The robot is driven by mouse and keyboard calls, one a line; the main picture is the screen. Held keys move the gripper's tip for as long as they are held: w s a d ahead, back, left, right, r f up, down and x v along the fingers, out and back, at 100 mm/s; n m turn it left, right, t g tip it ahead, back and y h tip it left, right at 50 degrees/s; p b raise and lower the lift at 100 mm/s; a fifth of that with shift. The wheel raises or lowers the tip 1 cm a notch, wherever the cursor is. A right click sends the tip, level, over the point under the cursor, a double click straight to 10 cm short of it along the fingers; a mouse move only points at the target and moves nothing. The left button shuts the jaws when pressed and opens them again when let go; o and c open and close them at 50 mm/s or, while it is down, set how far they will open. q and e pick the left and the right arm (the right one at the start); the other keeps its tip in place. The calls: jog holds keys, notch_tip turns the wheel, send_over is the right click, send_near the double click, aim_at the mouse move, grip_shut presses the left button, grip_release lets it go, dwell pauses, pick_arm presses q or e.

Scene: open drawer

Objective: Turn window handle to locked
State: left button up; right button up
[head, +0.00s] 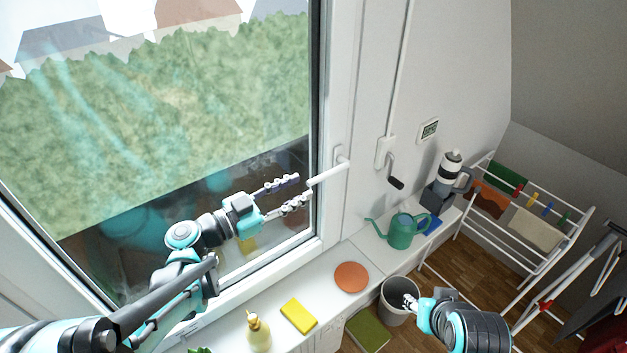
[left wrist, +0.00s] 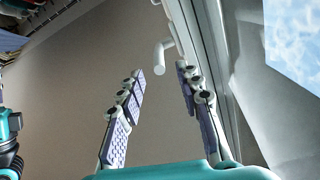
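The white window handle (head: 328,175) is on the right frame of the window (head: 339,120). Its lever sticks out sideways, to the left and slightly down in the head view. My left gripper (head: 303,188) is open in front of the glass, with its fingertips close to the lever's free end. In the left wrist view the handle (left wrist: 161,57) shows beyond and between the spread fingertips (left wrist: 160,72), with nothing held. My right gripper (head: 408,301) is low at the right, over the waste bin; its fingers overlap in this view.
On the sill below stand a soap bottle (head: 258,332), a yellow sponge (head: 298,316), an orange disc (head: 351,277) and a green watering can (head: 402,231). A crank (head: 393,172) hangs on the wall right of the window.

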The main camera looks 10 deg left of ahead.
aim_at(322, 174)
pick_arm(q)
jog(key=x, duration=0.7)
jog(key=shift+w+d+f, duration=0.1)
jog(key=shift+w+d, duration=0.15)
jog(key=shift+d, duration=0.05)
grip_shut()
